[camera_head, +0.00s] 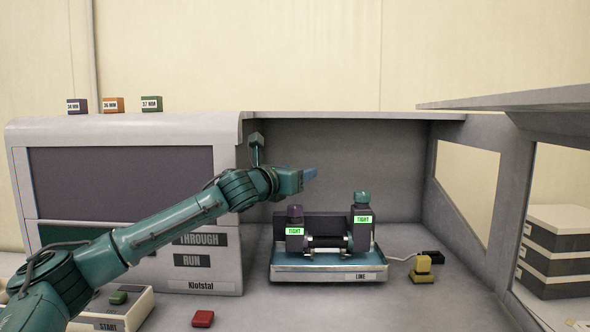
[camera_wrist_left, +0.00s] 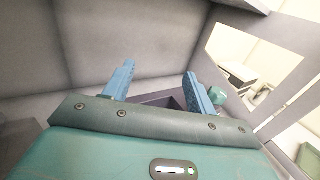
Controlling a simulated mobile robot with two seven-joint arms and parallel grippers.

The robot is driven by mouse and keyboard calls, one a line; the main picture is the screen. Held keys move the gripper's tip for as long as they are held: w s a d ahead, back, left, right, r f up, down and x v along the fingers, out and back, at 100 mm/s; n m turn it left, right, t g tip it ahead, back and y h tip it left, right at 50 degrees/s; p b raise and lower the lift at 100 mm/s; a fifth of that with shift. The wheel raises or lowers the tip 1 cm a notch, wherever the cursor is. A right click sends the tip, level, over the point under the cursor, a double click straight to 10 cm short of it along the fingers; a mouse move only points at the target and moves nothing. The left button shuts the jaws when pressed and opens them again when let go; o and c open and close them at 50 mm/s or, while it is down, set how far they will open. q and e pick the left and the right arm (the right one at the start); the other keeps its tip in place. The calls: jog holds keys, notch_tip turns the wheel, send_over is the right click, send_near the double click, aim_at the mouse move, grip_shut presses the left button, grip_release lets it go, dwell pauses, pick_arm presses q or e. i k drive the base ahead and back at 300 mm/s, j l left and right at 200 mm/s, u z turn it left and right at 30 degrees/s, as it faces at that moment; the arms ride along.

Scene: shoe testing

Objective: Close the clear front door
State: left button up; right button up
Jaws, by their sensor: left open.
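My left gripper (camera_head: 310,174) is inside or in front of the chamber opening, above the shoe fixture and well left of the panel. In the left wrist view its two blue fingers (camera_wrist_left: 158,88) are spread, with nothing between them. They are apart from the panel. My right gripper is not in view.
A fixture with a blue-topped tray (camera_head: 330,275) and two "TIGHT" labels stands in the chamber. A yellow block (camera_head: 423,270) with a cable sits to its right. A grey slab (camera_head: 510,97) overhangs at upper right.

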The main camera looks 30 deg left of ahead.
aim_at(559, 116)
jog(key=k+l, duration=0.8)
jog(key=k, duration=0.05)
